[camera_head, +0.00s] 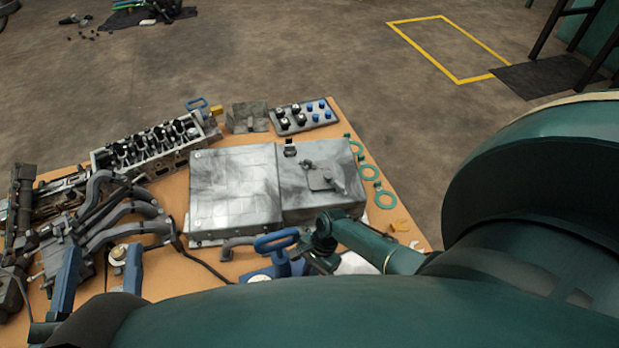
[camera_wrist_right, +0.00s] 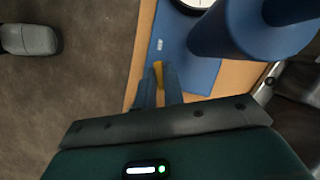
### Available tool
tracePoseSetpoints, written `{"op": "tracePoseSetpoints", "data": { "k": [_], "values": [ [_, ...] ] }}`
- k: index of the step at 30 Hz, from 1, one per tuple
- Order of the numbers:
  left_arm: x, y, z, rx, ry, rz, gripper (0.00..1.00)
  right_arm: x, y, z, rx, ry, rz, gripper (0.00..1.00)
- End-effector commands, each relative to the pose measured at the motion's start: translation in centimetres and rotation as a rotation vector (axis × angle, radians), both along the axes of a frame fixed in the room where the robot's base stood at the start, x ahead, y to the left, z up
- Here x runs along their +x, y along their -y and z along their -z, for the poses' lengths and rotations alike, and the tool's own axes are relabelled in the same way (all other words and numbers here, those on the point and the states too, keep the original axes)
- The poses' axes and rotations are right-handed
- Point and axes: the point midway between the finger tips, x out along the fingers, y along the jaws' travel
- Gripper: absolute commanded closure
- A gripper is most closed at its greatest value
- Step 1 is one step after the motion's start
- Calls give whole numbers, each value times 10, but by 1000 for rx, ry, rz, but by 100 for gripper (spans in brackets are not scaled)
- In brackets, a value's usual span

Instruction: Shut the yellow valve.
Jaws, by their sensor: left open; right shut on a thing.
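The yellow valve handle (camera_wrist_right: 158,72) shows as a small yellow piece between the fingertips of my right gripper (camera_wrist_right: 158,86) in the right wrist view. That gripper is shut on it, beside a blue plate and blue cylinder (camera_wrist_right: 235,30). In the head view, the blue unit (camera_head: 281,262) with its looped handle stands at the bench's front, next to the end of my right arm; the yellow handle cannot be made out there. My left gripper (camera_head: 102,252) is open at the front left, its blue fingers on either side of a round brass-coloured cap (camera_head: 118,254).
The wooden bench (camera_head: 160,280) carries a grey metal box (camera_head: 235,185), an engine head (camera_head: 155,145), curved pipes (camera_head: 125,210), a button panel (camera_head: 305,115) and green rings (camera_head: 385,197). Open floor (camera_head: 300,45) lies behind. My arms cover the front and right.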

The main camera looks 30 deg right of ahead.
Motion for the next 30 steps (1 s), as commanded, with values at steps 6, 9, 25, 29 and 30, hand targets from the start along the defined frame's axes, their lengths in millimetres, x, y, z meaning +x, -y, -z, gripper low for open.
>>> {"op": "tracePoseSetpoints", "data": {
  "k": [6,9,25,29,30],
  "values": [
    [0,-4,-7,65,-1,-28,43,-3,0,-5,1,-5,171,100],
    [-1,-6,-7,90,0,-36,43,-3,-1,-4,2,-5,244,100],
    [-3,-9,-4,151,-2,-52,43,-4,0,-1,-1,-4,445,100],
    [-3,-9,-1,155,-4,-53,43,-4,0,0,0,-4,452,100],
    [-3,-9,-1,155,-5,-53,43,-4,1,0,-1,-4,453,100]
  ]
}}
